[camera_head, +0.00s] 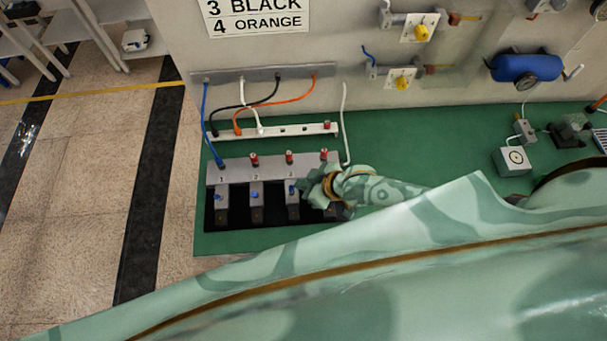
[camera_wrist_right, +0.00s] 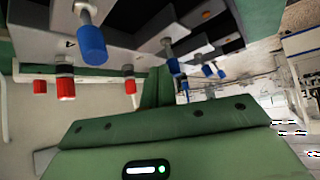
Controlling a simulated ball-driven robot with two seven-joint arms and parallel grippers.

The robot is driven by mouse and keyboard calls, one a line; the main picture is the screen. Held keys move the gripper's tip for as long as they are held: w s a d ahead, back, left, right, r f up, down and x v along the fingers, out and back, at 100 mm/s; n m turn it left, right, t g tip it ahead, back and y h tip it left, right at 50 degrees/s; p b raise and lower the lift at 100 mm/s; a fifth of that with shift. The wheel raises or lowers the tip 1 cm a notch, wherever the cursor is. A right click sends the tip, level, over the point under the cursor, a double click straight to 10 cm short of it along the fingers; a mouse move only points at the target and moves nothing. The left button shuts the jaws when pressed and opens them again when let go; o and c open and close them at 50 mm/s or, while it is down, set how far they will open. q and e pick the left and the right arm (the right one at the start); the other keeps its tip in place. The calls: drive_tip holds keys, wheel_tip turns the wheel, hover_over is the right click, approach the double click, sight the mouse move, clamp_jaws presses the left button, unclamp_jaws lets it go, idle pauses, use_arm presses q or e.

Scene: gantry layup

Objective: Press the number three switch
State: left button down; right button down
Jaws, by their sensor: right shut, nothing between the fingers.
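The switch bank (camera_head: 230,172) lies on the green mat with a row of dark switch boxes, each with a blue-tipped lever. The number three switch (camera_head: 293,213) is third from the left, with its blue lever (camera_head: 292,190) showing. My right gripper (camera_head: 312,189) is shut and empty, just right of that lever; I cannot tell whether it touches. It hides most of the number four switch. In the right wrist view a large blue lever tip (camera_wrist_right: 92,45) stands by the numeral 4, with more blue levers beyond. My left gripper is not in view.
Red terminals (camera_head: 289,157) line the bank's back edge, and a blue cable (camera_head: 204,115) runs to its left one. A white strip (camera_head: 285,131) with coloured cables lies behind. A gauge box (camera_head: 512,161) stands right. The green mat (camera_head: 440,125) is clear between.

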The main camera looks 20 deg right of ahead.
drive_tip(key=shift+s+a, duration=0.1)
drive_tip(key=shift+s, duration=0.15)
drive_tip(key=shift+t, duration=0.3)
drive_tip(key=shift+w+f, duration=0.1)
drive_tip(key=shift+w, duration=0.1)
drive_tip(key=shift+w+d+f+b, duration=0.25)
drive_tip(key=shift+w+f+b, duration=0.15)
drive_tip(key=shift+w, duration=0.2)
drive_tip(key=shift+r, duration=0.1)
